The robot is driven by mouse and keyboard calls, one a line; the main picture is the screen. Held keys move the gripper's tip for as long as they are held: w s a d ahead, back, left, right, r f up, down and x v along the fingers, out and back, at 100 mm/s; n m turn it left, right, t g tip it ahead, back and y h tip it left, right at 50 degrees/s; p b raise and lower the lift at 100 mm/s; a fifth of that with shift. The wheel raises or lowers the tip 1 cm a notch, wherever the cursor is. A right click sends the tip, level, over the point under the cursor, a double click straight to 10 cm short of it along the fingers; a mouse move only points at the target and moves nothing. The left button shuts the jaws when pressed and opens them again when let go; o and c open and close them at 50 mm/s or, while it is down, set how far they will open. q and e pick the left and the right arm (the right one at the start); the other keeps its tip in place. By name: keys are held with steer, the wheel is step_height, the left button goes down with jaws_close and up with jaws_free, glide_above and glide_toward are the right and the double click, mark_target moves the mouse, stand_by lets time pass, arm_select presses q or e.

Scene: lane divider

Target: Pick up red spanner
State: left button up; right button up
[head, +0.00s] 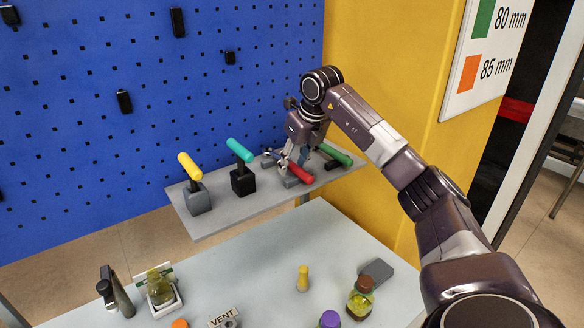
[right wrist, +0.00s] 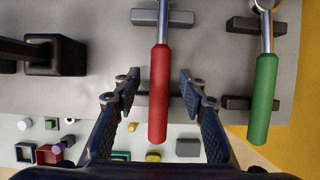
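The red spanner (head: 299,173) lies on the grey shelf, its red handle pointing toward the front. In the right wrist view the red spanner (right wrist: 159,95) has a metal shaft running up across two dark rests. My right gripper (head: 293,157) is at the red spanner, above the shelf. In the right wrist view my right gripper (right wrist: 158,78) is open, with one finger on each side of the red handle. Gaps show between the fingers and the handle. In the head view the fingers partly hide the spanner. My left gripper is not in view.
A green-handled spanner (head: 335,154) lies close on the right. Teal (head: 240,152) and yellow (head: 190,167) handled tools stand in blocks on the left of the shelf (head: 222,219). A blue pegboard (head: 90,130) stands behind. The table (head: 265,275) below holds bottles and small items.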

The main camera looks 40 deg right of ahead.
steer(key=shift+f, duration=0.15)
jaws_close()
stand_by(0.4)
